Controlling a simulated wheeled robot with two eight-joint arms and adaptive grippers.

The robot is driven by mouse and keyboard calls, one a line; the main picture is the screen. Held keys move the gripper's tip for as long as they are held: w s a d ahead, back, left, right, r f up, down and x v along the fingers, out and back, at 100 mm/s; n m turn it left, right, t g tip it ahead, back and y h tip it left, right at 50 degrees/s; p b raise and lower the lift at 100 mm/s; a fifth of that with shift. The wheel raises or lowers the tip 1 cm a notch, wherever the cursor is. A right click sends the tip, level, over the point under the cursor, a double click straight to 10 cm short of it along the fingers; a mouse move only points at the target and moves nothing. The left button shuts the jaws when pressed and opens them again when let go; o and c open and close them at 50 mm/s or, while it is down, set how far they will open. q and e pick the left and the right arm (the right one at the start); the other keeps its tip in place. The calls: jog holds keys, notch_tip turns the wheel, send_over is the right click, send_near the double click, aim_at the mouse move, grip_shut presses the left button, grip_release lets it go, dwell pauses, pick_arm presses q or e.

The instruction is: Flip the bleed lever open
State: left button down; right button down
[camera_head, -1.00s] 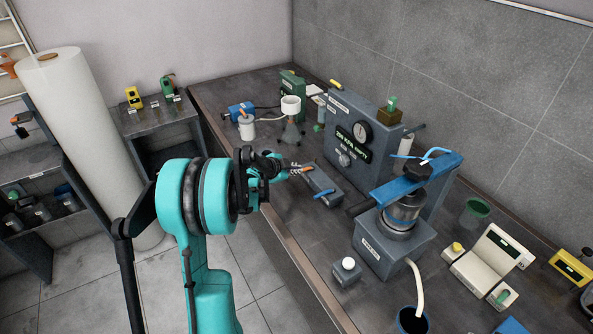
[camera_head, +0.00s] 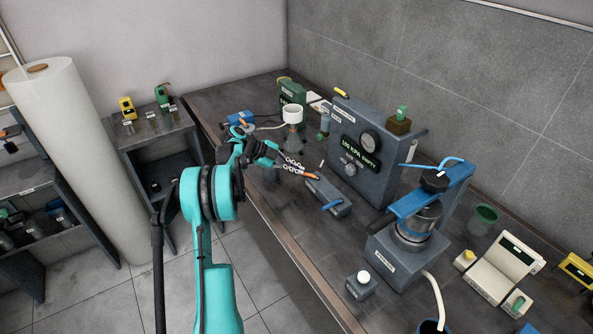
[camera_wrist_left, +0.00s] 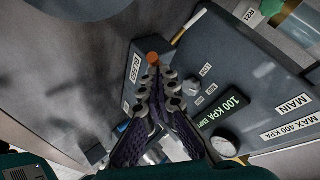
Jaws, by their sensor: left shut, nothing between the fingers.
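The grey bleed box (camera_head: 337,192) lies on the bench in front of the gauge cabinet, and its BLEED label (camera_wrist_left: 135,67) shows in the left wrist view. An orange tip (camera_head: 311,176), probably the bleed lever's end, shows at the box's left end; the wrist view shows this orange tip (camera_wrist_left: 153,57) just beyond my fingertips. A blue handle (camera_head: 332,205) sits on the box. My left gripper (camera_head: 301,170) is shut and empty, pointing right at the orange tip; its fingers (camera_wrist_left: 156,78) hide what lies below. I cannot tell whether they touch it. My right gripper is out of view.
The gauge cabinet (camera_head: 375,155) stands close behind, its display (camera_wrist_left: 232,108) reading 100 KPA. A blue-clamped pot stand (camera_head: 395,256) and a small white-knobbed box (camera_head: 361,286) stand to the right. Bench space left of the white-knobbed box is clear.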

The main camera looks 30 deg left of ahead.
pick_arm(q)
jog(key=shift+w+a+r, duration=0.1)
jog(key=shift+w, duration=0.75)
jog(key=shift+w+a, duration=0.1)
jog(key=shift+w, duration=0.25)
jog(key=shift+d, duration=0.2)
jog(key=shift+s+d, duration=0.2)
jog(key=shift+d, duration=0.4)
